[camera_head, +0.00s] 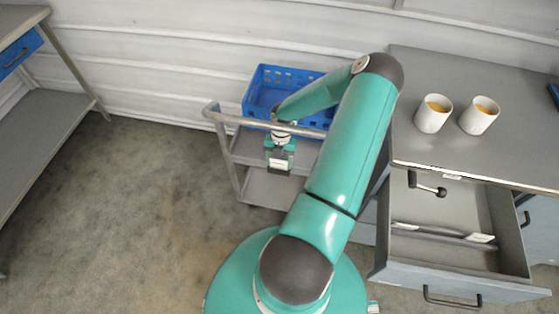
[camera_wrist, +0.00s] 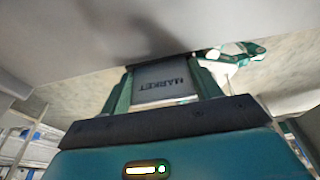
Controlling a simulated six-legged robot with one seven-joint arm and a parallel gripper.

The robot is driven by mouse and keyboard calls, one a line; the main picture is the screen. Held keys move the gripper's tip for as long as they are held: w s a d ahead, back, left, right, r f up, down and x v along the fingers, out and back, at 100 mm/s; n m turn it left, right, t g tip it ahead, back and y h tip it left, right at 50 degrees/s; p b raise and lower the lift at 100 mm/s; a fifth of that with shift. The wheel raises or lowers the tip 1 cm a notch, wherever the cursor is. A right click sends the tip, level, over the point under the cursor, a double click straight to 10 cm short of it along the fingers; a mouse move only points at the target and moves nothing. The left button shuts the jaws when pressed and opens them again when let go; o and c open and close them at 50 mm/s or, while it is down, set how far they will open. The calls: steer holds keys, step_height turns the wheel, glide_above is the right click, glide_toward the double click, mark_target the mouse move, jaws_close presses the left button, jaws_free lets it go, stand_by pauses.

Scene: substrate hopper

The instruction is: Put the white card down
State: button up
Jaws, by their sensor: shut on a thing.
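My gripper (camera_head: 279,163) is shut on a flat, pale card (camera_wrist: 163,82). In the wrist view the card sits between my two fingers, with the word MARKET showing upside down, and looks light grey in the shade. In the head view my gripper is low at the near side of the grey trolley (camera_head: 236,131), and the card is mostly hidden there. A broad grey surface (camera_wrist: 65,40) fills the upper part of the wrist view close to the card; I cannot tell whether they touch.
A blue crate (camera_head: 262,97) stands on the trolley's top. Two white cups (camera_head: 433,116) (camera_head: 479,117) with yellowish contents stand on the grey counter (camera_head: 430,69). An open drawer (camera_head: 405,252) below holds a long thin item (camera_head: 440,233). A grey workbench (camera_head: 37,135) stands at left; floor between is clear.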

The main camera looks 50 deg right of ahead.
steer(key=shift+f, duration=0.2)
steer(key=o, duration=1)
steer(key=shift+s+f, duration=0.1)
steer(key=shift+s, duration=0.15)
steer(key=shift+d, duration=0.1)
steer(key=v, duration=1.2)
steer(key=shift+w+r, duration=0.25)
steer(key=shift+r, duration=0.1)
